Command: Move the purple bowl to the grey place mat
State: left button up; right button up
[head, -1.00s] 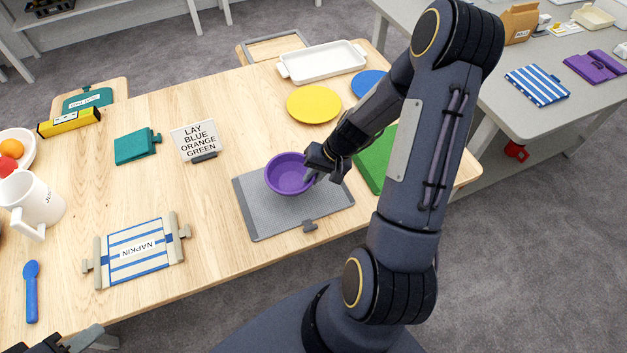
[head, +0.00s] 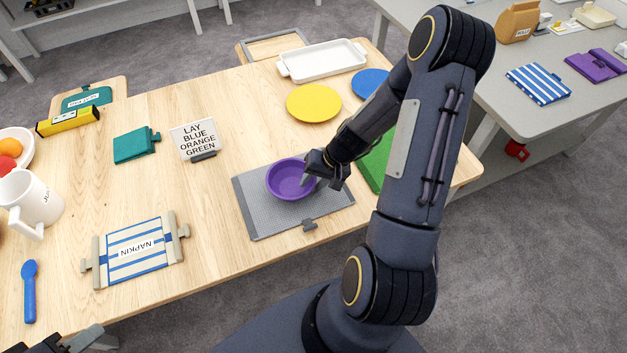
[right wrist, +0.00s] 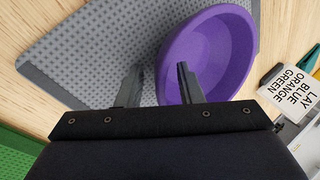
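The purple bowl (head: 291,180) sits upright on the grey place mat (head: 262,216), near the mat's middle and upper right part. My right gripper (head: 314,180) is at the bowl's right side. In the right wrist view, its fingers (right wrist: 158,85) are apart, one inside the bowl (right wrist: 222,62) and one outside over the mat (right wrist: 90,50). A gap shows between the outer finger and the bowl wall. My left gripper (head: 72,342) is only partly in view at the lower left corner, away from the bowl; its fingertips are not clear.
A sign (head: 195,139) stands behind the mat. A green mat (head: 377,160) is partly hidden behind my right arm. A yellow plate (head: 314,103), a blue plate (head: 369,83) and a white tray (head: 322,61) lie farther back. A striped napkin (head: 138,252) lies to the left.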

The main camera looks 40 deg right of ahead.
jog(key=shift+r, duration=0.1)
jog(key=shift+r+p, duration=0.25)
jog(key=shift+p, duration=0.15)
jog(key=v, duration=1.1)
jog(key=s+a+r+n, duration=0.2)
jog(key=s+a+r, duration=0.1)
jog(key=a+r, duration=0.55)
jog(key=s+a+r+n+t, duration=0.1)
jog(key=s+a+r, duration=0.2)
jog(key=s, duration=0.2)
jog(key=s+a+r+n+t, duration=0.1)
jog(key=s+a+r+n, duration=0.1)
jog(key=s, duration=0.3)
jog(key=shift+s+a+r+n+h, duration=0.3)
jog(key=shift+a+r, duration=0.55)
